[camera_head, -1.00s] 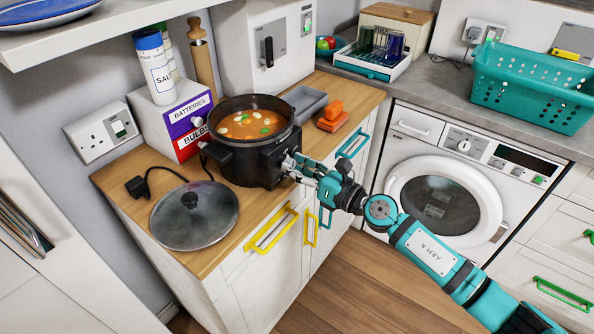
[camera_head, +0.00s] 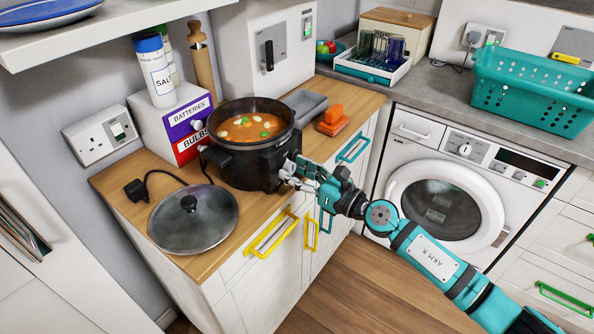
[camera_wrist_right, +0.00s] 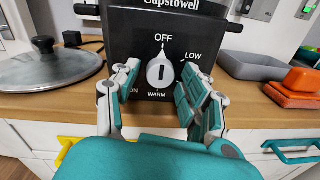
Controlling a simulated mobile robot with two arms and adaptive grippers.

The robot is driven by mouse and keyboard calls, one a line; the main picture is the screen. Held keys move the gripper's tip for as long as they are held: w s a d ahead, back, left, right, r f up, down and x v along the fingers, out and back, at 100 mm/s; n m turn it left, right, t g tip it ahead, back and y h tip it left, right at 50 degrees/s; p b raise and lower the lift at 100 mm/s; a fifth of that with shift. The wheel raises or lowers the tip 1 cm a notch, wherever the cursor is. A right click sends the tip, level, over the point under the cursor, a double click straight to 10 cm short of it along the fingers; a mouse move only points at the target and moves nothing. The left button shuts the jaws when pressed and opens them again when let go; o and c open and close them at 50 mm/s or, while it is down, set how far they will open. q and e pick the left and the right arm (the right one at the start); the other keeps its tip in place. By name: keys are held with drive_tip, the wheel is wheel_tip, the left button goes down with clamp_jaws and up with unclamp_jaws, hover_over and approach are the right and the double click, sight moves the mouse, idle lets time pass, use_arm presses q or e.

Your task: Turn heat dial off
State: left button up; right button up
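A black slow cooker (camera_head: 240,162) marked "Capstowell", full of orange stew, stands on the wooden worktop. Its heat dial (camera_wrist_right: 160,72) is a light round knob with a dark slot standing upright. OFF is printed above the dial, LOW at upper right, WARM below; a label ending in "ON" at lower left is partly hidden. My right gripper (camera_head: 292,177) is at the cooker's front. My left gripper is not in view.
The glass lid (camera_head: 193,222) lies left of the cooker with a black plug (camera_head: 136,190) behind it. A grey tray (camera_head: 306,104) and orange dish (camera_head: 332,124) stand to the right. Yellow drawer handles (camera_head: 270,236) stick out below. The dryer (camera_head: 445,195) is at the right.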

drive_tip(key=shift+o, duration=0.4)
drive_tip(key=shift+d, duration=0.1)
drive_tip(key=v, duration=1.2)
drive_tip(key=shift+r, duration=0.1)
